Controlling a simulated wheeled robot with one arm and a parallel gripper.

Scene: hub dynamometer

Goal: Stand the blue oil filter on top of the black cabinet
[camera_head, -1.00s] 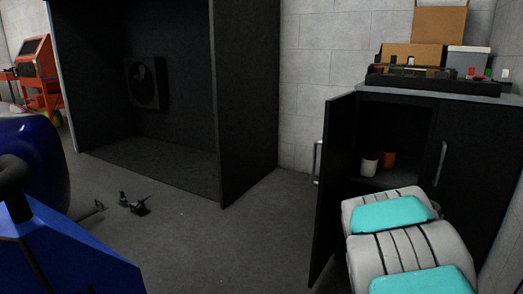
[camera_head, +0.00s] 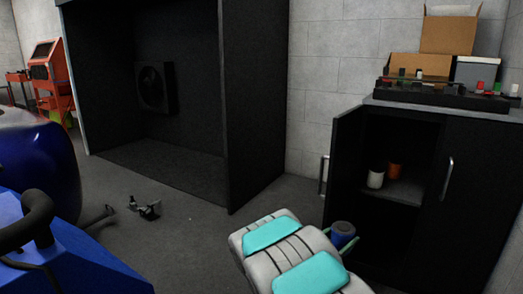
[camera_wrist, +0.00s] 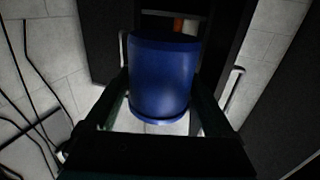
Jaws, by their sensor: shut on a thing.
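The blue oil filter (camera_wrist: 162,80) is a dark blue cylinder and fills the middle of the wrist view. My gripper (camera_wrist: 160,100) is shut on it, with a finger on each side. In the head view the filter (camera_head: 342,233) shows small at the end of my arm, in front of the black cabinet's opening and well below its top. The black cabinet (camera_head: 471,190) stands at the right, with its left door swung open. Its grey top (camera_head: 440,108) carries several items. My arm hides part of the cabinet's lower front.
A black tray of small parts (camera_head: 440,98), cardboard boxes (camera_head: 450,32) and a grey box (camera_head: 476,71) crowd the cabinet top. A white cup (camera_head: 376,179) and an orange cup (camera_head: 395,171) stand on the inside shelf. The open door (camera_head: 343,165) juts out at left.

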